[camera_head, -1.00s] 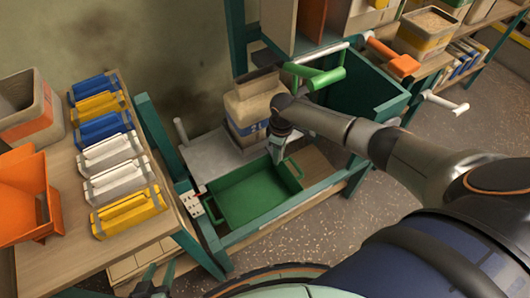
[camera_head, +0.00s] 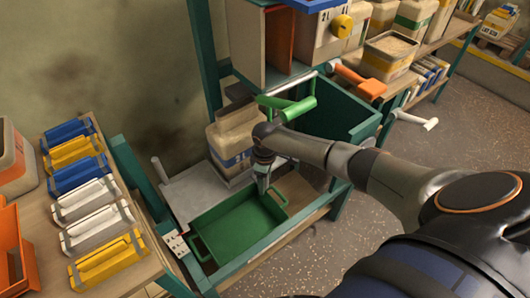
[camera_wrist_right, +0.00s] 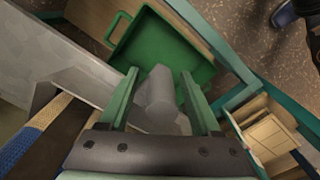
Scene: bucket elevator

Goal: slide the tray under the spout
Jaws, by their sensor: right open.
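The green tray (camera_head: 237,226) is a shallow open box with a handle at each end. It lies empty on the low wooden shelf of the teal frame, beside a grey plate (camera_head: 190,192). My right gripper (camera_head: 262,188) points down at the tray's far right corner, near its right handle. In the right wrist view the tray (camera_wrist_right: 165,45) lies beyond the open green fingers (camera_wrist_right: 160,78). A pale grey shape shows between the fingers; I cannot tell what it is. I cannot pick out the spout. My left gripper is out of view.
A green handle (camera_head: 287,107) and a green bin (camera_head: 335,115) are above and behind my gripper. A bench (camera_head: 85,215) with blue, yellow and white boxes stands at left. The speckled floor (camera_head: 315,255) is clear at front right.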

